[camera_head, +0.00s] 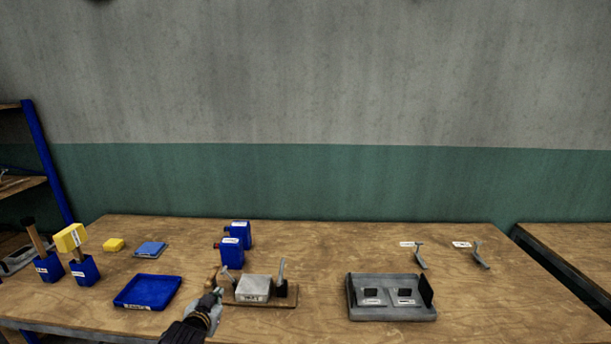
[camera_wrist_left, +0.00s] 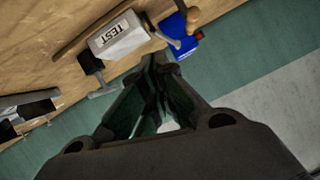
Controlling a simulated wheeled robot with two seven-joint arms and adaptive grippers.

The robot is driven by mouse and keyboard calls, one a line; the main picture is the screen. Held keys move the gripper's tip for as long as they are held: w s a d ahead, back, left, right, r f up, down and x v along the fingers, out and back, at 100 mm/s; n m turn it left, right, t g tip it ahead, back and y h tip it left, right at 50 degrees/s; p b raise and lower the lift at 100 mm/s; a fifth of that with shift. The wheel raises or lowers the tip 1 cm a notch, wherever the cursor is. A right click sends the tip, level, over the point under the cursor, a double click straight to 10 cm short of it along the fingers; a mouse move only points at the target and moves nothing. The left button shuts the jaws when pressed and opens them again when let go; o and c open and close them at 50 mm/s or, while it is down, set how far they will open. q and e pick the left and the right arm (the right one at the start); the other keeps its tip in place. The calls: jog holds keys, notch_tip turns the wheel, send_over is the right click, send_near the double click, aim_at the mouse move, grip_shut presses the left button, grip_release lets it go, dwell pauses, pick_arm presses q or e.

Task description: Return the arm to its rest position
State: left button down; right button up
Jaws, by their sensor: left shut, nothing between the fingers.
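My left gripper (camera_head: 217,293) comes in from the bottom of the head view, at the left end of a press with a wooden base (camera_head: 291,302). It is shut and empty. In the left wrist view its fingers (camera_wrist_left: 160,65) meet near the middle, in front of the press. The press carries a grey block (camera_head: 254,287) labelled TEST, which also shows in the left wrist view (camera_wrist_left: 122,38). I cannot tell whether the fingertips touch the press. My right gripper is not in view.
Two blue containers (camera_head: 232,252) stand behind the press. A blue tray (camera_head: 147,291) lies to the left, with blue holders (camera_head: 85,271) beyond it. A grey tray (camera_head: 391,314) with two dark openings sits to the right. The table (camera_head: 520,305) is clear at the far right.

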pick_arm(q)
jog(key=s+d+f+g, duration=0.2)
jog(key=s+f+g, duration=0.1)
jog(key=s, duration=0.7)
jog(key=s+d+f+g, duration=0.1)
jog(key=s+f+g, duration=0.2)
jog(key=s, duration=0.7)
jog(key=s+d+f+g, duration=0.2)
jog(key=s+f+g, duration=0.1)
jog(key=s, duration=0.7)
notch_tip(320, 180, down, 33)
jog(key=s+g, duration=0.2)
jog(key=s, duration=0.1)
jog(key=s+a+f, duration=0.2)
jog(key=s+f, duration=0.7)
jog(key=s, duration=0.2)
jog(key=s+a+f+g, duration=0.1)
jog(key=s+a+f, duration=0.1)
jog(key=s+f, duration=0.8)
jog(key=shift+s+a+f+h, duration=0.25)
jog(key=shift+s+h, duration=0.05)
jog(key=shift+s, duration=0.2)
